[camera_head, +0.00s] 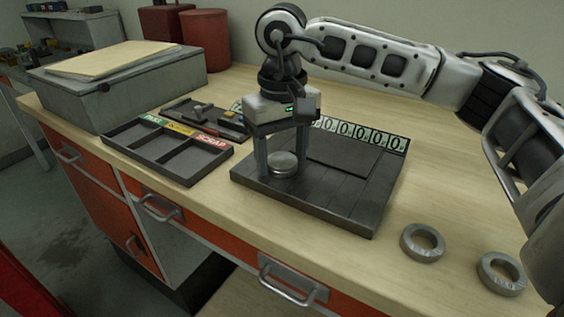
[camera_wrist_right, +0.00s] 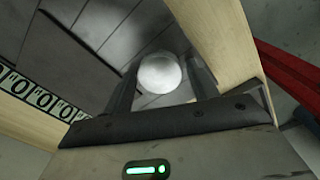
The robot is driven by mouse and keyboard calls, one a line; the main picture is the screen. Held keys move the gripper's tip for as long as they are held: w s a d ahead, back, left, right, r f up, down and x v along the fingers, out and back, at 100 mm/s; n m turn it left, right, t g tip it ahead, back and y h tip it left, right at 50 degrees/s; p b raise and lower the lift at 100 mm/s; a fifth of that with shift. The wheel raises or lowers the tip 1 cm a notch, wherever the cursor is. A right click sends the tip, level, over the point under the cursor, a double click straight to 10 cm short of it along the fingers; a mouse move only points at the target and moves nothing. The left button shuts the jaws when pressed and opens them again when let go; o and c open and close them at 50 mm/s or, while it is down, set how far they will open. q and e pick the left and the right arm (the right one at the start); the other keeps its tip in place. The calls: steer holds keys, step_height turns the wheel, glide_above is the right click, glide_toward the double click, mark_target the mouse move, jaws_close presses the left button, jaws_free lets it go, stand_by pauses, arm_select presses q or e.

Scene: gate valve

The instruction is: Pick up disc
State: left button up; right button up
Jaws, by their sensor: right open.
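A round silver metal disc (camera_head: 284,164) stands at the left part of a dark slotted tray (camera_head: 338,215) on the workbench. It also shows as a bright round top in the right wrist view (camera_wrist_right: 159,73). My right gripper (camera_head: 284,168) points straight down over the disc, with one finger on each side of it. The fingers are open. In the right wrist view the disc lies between the two fingertips (camera_wrist_right: 160,80); I cannot tell whether they touch it. My left gripper is not in view.
Two metal rings lie on the bench at the right, one (camera_head: 422,242) left of the other (camera_head: 502,273). A three-compartment tray (camera_head: 166,151) with coloured labels stands at the left. A grey box (camera_head: 120,88) and red canisters (camera_head: 206,38) stand behind. The bench front edge has drawer handles below.

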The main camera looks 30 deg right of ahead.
steer(key=c, duration=1)
steer(key=shift+r, duration=0.1)
